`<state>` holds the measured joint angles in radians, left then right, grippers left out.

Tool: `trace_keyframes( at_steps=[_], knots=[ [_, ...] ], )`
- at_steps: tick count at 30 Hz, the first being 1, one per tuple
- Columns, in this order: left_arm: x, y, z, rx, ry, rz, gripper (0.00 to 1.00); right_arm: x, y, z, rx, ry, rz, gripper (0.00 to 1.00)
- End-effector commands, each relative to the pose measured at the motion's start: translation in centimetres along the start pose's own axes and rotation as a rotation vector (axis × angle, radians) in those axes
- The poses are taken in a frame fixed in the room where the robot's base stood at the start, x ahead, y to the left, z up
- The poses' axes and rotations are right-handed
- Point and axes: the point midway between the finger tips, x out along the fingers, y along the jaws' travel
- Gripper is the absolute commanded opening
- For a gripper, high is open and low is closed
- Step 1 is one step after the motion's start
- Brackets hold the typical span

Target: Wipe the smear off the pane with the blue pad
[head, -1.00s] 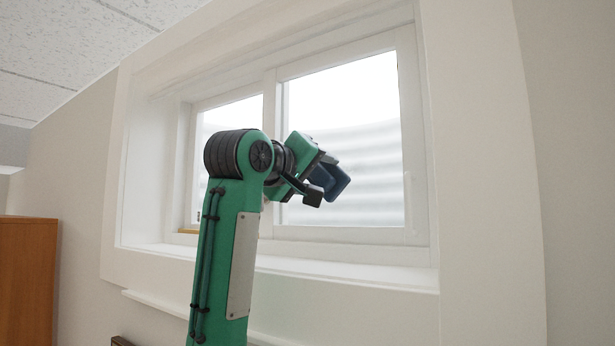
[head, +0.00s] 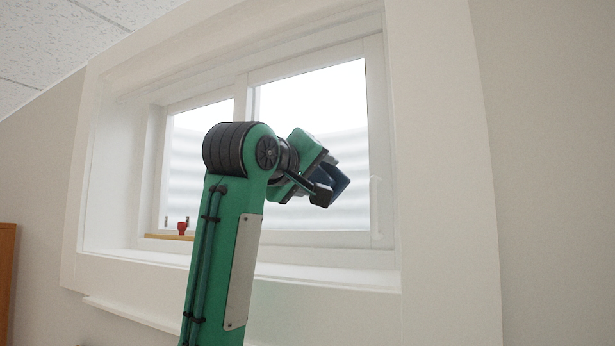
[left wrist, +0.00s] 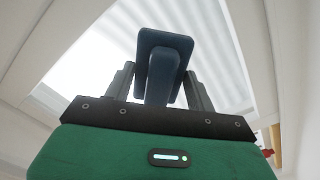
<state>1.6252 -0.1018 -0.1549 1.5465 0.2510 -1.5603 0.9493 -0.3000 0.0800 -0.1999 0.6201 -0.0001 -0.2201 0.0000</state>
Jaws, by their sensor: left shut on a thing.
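The blue pad (head: 337,183) is in my left gripper (head: 318,181), which is shut on it in front of the window. In the left wrist view the pad (left wrist: 164,50) stands between the two fingers of my left gripper (left wrist: 158,88). The right pane (head: 305,105) is bright, with pale grey horizontal bands seen through or on it. I cannot make out a distinct smear. My arm hides part of the lower left of this pane. I cannot tell whether the pad touches the glass. My right gripper is not in view.
The window has a white frame (head: 378,130) in a deep recess with a sill (head: 330,275). A smaller left pane (head: 190,150) stands beside the right one. A small red object (head: 183,227) is on a wooden strip (head: 168,237) at the lower left. A wooden cabinet edge (head: 6,280) shows at far left.

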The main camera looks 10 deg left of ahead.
Motion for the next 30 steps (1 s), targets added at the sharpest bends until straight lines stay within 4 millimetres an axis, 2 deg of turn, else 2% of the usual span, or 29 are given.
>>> trace_keyframes(
  at_steps=[8,12,17,30],
  knots=[
    [0.1,1.8,1.8,0.003,-0.002,0.001,0.38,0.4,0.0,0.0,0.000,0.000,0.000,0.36],
    [0.1,2.0,2.2,0.001,-0.001,0.001,0.38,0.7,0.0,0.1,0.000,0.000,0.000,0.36],
    [0.1,1.8,1.9,0.000,0.000,0.000,0.38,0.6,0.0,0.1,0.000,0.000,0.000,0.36],
    [0.2,-0.5,-0.4,0.000,0.000,-0.001,0.38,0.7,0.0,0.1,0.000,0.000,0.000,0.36]
  ],
)
